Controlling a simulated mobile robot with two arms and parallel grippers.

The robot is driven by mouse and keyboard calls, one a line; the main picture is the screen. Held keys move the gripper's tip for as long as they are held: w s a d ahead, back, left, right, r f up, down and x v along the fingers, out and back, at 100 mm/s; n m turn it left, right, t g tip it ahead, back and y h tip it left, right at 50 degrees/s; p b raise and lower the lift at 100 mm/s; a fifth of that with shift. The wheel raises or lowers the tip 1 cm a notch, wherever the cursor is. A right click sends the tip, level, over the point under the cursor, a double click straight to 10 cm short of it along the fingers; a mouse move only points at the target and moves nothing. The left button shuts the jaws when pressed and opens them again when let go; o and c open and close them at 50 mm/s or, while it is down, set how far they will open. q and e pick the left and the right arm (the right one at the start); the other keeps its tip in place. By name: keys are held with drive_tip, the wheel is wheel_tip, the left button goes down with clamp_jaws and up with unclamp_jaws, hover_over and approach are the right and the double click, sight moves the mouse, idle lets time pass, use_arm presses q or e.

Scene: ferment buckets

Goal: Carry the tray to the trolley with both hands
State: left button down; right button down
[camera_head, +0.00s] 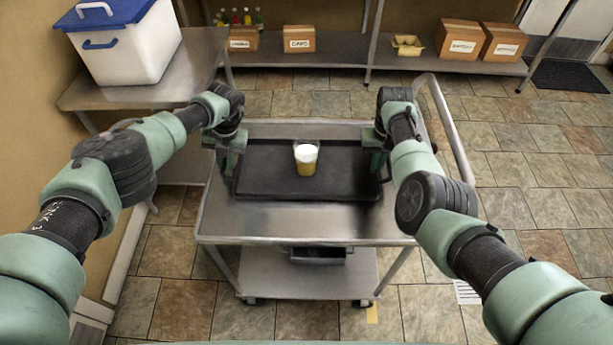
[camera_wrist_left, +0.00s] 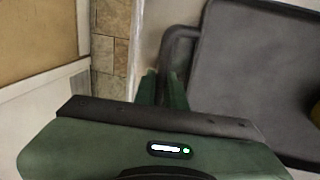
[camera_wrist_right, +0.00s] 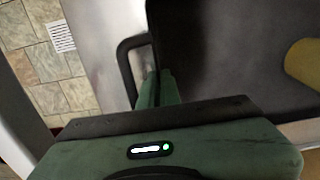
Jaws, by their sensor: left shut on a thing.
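The dark tray (camera_head: 262,190) is level over the trolley's top deck (camera_head: 300,222). I cannot tell whether it rests on the deck or hangs just above it. My left gripper (camera_head: 231,165) is shut on the tray's left handle (camera_wrist_left: 172,42). My right gripper (camera_head: 378,160) is at the tray's right handle (camera_wrist_right: 124,72), with its fingers close together beside the bar. Whether they hold the bar is unclear.
A side table (camera_head: 120,96) with a white, blue-lidded box (camera_head: 128,50) stands at the left. The trolley's push rail (camera_head: 452,130) rises on the right. A back shelf (camera_head: 420,64) holds cardboard boxes (camera_head: 461,42).

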use_arm(q)
drive_tip(key=shift+f, duration=0.45)
use_arm(e)
drive_tip(key=shift+f, duration=0.4)
use_arm(q)
drive_tip(key=c, duration=1.5)
unclamp_jaws()
drive_tip(key=shift+r, duration=0.1)
use_arm(e)
drive_tip(key=c, duration=1.6)
unclamp_jaws()
drive_tip(key=shift+c, duration=0.2)
drive_tip(key=shift+r, duration=0.1)
use_arm(q)
drive_tip(key=shift+r, duration=0.1)
use_arm(e)
drive_tip(key=shift+r, duration=0.1)
use_arm(q)
drive_tip(key=v, duration=0.7)
drive_tip(key=shift+r, duration=0.4)
use_arm(e)
wheel_tip(320, 180, up, 12)
use_arm(q)
drive_tip(key=shift+s, duration=0.1)
use_arm(e)
drive_tip(key=shift+f, duration=0.2)
